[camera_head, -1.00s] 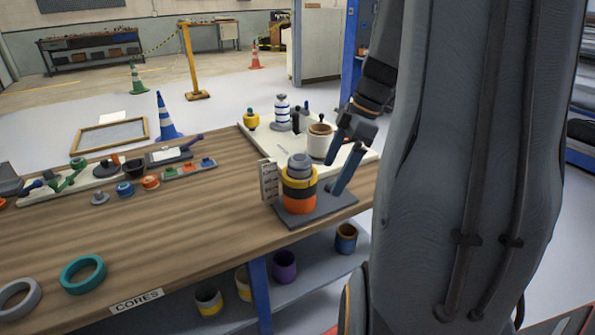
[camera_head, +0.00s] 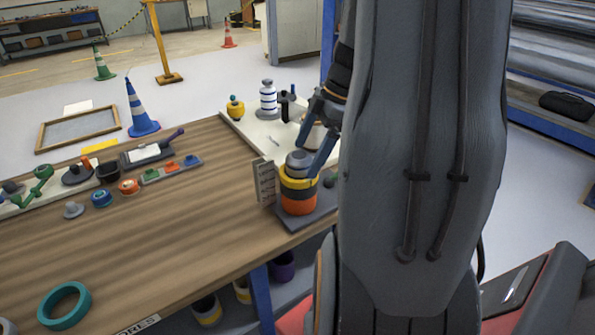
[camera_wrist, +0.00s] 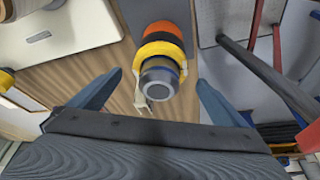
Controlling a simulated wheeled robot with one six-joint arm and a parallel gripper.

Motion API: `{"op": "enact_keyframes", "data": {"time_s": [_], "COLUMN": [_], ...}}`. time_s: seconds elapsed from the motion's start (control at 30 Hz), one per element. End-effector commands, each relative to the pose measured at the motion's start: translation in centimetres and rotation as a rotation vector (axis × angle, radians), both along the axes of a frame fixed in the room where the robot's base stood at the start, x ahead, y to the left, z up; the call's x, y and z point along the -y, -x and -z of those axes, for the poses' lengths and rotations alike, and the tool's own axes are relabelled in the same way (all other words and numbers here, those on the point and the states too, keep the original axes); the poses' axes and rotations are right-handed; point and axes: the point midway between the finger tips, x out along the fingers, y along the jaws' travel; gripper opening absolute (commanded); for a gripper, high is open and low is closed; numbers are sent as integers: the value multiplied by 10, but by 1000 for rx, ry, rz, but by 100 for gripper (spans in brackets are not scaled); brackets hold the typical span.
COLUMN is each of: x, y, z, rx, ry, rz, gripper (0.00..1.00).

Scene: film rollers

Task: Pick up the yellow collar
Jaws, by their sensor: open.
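The yellow collar (camera_head: 297,183) is a ring in an upright stack on a dark base plate near the table's right end. Dark and orange rings (camera_head: 298,207) sit below it, and a grey cylinder (camera_head: 299,160) rises through its top. The wrist view also shows the yellow collar (camera_wrist: 149,50) around the grey cylinder (camera_wrist: 158,77), with the orange ring behind. My gripper (camera_wrist: 160,78) is open and empty, its blue fingers on either side of the stack's top. In the head view my gripper (camera_head: 306,158) is beside the stack's upper right; contact cannot be told.
A pale slotted upright plate (camera_head: 265,182) stands close left of the stack. Behind is a pale board (camera_head: 240,124) bearing a white-and-blue bottle (camera_head: 268,98) and a yellow object (camera_head: 235,107). A teal ring (camera_head: 64,306) lies front left. The table's middle is clear.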

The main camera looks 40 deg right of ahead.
Motion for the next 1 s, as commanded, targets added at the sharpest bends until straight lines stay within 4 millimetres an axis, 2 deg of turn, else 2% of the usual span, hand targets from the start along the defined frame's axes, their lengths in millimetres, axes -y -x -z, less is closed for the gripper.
{"op": "enact_keyframes", "data": {"time_s": [0.3,0.6,0.63,0.9,1.0], "x": [-15,-17,-17,-17,-17], "y": [-7,-9,-9,-9,-9], "z": [36,41,41,41,41], "rx": [-3,-1,-1,-1,-1], "ry": [-1,1,1,1,0], "rz": [-3,-4,-4,-4,-4], "gripper": [97,97,95,51,51]}}
